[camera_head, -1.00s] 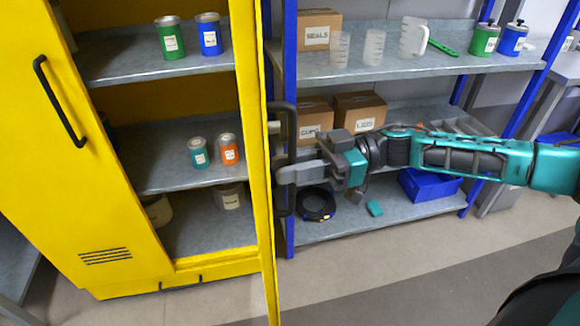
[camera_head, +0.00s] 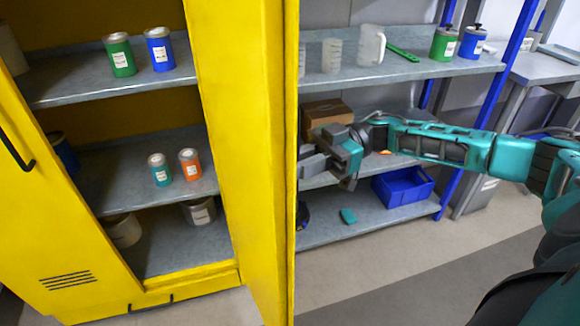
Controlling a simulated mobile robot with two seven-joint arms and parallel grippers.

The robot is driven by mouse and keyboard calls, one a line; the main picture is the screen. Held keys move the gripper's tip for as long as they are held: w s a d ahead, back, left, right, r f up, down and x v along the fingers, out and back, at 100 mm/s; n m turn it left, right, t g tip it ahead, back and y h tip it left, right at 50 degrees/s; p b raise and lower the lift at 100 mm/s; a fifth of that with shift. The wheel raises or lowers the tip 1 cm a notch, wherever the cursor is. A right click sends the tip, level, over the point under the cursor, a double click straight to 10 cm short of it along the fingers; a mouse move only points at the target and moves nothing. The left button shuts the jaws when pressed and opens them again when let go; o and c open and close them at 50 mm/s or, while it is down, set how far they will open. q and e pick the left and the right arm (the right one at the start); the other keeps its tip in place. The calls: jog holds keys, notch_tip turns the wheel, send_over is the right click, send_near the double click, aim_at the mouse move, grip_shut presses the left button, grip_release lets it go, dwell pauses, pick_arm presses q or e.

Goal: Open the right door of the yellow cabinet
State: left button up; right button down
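The yellow cabinet (camera_head: 110,285) stands at the left with its right door (camera_head: 245,130) swung well open, so the door's broad inner face shows. My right gripper (camera_head: 308,160) comes in from the right at the door's outer side, close to its free edge. Its fingertips are partly hidden behind that edge. The door's outer handle is mostly hidden there too, so I cannot tell whether the fingers are shut on it. The left door (camera_head: 60,230) shows a black handle (camera_head: 14,150) and covers the cabinet's left part. My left gripper is not in view.
Inside the cabinet, shelves (camera_head: 110,82) hold several cans and jars. Behind my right arm, a grey shelf rack (camera_head: 400,70) with blue posts holds jugs, cans, a cardboard box and a blue bin (camera_head: 403,188). The floor (camera_head: 400,260) at the lower right is clear.

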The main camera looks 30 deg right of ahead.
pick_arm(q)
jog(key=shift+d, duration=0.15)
pick_arm(e)
jog(key=shift+d, duration=0.3)
jog(key=c, duration=1.2)
grip_release()
jog(key=shift+d, duration=0.1)
pick_arm(q)
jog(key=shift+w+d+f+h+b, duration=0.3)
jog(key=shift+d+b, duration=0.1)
jog(key=shift+b, duration=0.55)
pick_arm(e)
jog(key=d, duration=1.2)
jog(key=shift+s+d, duration=0.15)
jog(key=shift+d, duration=0.2)
